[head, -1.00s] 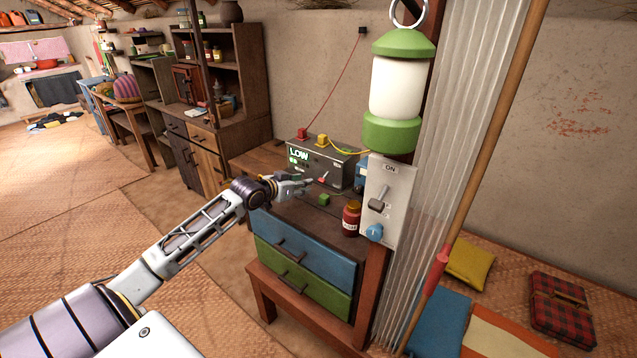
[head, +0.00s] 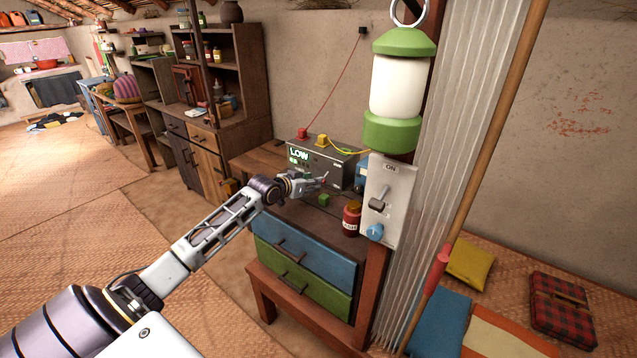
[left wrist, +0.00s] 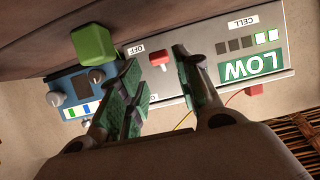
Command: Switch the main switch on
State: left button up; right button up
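A grey box (head: 345,172) with a green LOW display stands on the cabinet. In the left wrist view, the grey box (left wrist: 205,75) has a red-tipped switch (left wrist: 159,60) beside an OFF label. My left gripper (head: 319,183) is in front of this box. It is open, and in the left wrist view (left wrist: 158,58) the red switch shows between its two fingertips, nothing held. Whether a finger touches it I cannot tell. On the post, a pale panel (head: 401,190) has an ON label and a grey lever (head: 378,204). My right gripper is out of view.
A small green block (head: 324,200) and a red jar (head: 351,219) stand near the gripper on the cabinet (head: 318,258). A blue device (left wrist: 72,95) with knobs is beside the box. A green-and-white lantern (head: 397,90) hangs above the panel.

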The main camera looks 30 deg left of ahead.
aim_at(325, 177)
pick_arm(q)
jog(key=shift+w+f, duration=0.25)
jog(key=shift+w, duration=0.3)
jog(key=shift+w+d+f, duration=0.15)
jog(key=shift+w+f, duration=0.05)
jog(key=shift+w, duration=0.35)
jog(key=shift+x, duration=0.85)
jog(key=shift+w+f, duration=0.15)
jog(key=shift+w, duration=0.15)
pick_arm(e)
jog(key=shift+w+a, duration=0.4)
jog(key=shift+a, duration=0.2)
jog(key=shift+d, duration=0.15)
pick_arm(q)
jog(key=c, duration=0.7)
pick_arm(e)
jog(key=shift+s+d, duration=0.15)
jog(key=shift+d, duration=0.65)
